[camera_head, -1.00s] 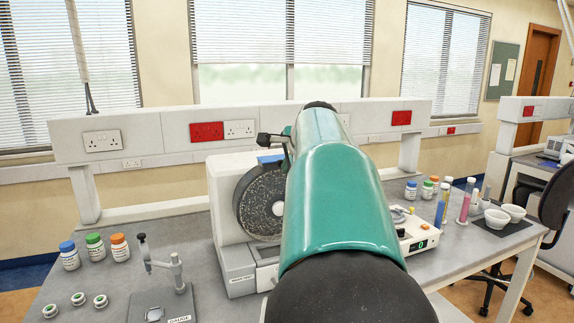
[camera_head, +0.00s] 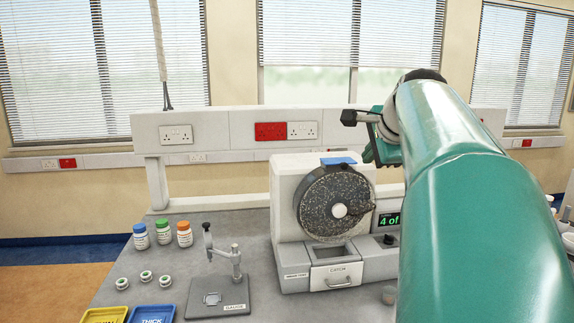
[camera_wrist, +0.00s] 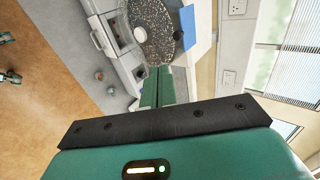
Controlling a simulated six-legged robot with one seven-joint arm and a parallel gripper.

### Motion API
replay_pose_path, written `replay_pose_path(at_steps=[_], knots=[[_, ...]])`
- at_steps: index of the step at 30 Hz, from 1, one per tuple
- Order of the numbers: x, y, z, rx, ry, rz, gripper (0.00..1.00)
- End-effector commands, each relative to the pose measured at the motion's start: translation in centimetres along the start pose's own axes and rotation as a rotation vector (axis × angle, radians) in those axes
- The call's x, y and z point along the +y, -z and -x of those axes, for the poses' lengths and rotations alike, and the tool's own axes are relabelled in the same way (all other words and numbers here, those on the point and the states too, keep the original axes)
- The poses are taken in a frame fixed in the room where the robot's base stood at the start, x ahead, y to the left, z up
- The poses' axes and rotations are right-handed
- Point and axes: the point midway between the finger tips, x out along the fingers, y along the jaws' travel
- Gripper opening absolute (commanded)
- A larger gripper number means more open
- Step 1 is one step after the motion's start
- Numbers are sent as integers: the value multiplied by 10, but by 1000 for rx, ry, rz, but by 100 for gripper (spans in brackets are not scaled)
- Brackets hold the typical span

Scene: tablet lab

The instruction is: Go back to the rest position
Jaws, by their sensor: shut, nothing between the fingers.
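My gripper (camera_wrist: 158,88) shows in the wrist view with its two green fingers together and nothing between them. It points toward the grey-white machine with the speckled dark disc (camera_wrist: 152,28). In the head view my green arm fills the right side, with its wrist end up at the right of the machine (camera_head: 292,195); the fingertips are not clearly seen there. The gripper appears apart from the bench and from the machine.
The machine has a speckled disc (camera_head: 335,205), a drawer (camera_head: 336,277) and a lit display (camera_head: 388,220). Left stand a gauge stand (camera_head: 222,290), capped bottles (camera_head: 163,232), small jars (camera_head: 146,276), and a yellow tray (camera_head: 105,314) and blue tray (camera_head: 152,313). My arm hides the bench's right part.

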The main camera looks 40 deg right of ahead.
Motion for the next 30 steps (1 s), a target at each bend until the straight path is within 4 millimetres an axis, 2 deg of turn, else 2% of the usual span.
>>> replay_pose_path(at_steps=[5, 8, 11, 14, 18, 20, 24, 26, 27, 30], knots=[[1, 0, 1, 0, 0, 0, 0], [4, -7, 0, -11, -5, 22, 0], [16, -35, -5, -52, -23, 112, 0], [43, -84, -11, -124, -51, 289, 0], [99, -164, -15, -245, -82, 623, 0], [127, -194, -14, -295, -89, 773, 0], [201, -256, -6, -407, -87, 1143, 0], [236, -278, -1, -452, -78, 1310, 0], [261, -290, 2, -480, -71, 1423, 0], [315, -309, 8, -537, -49, 1673, 0]])
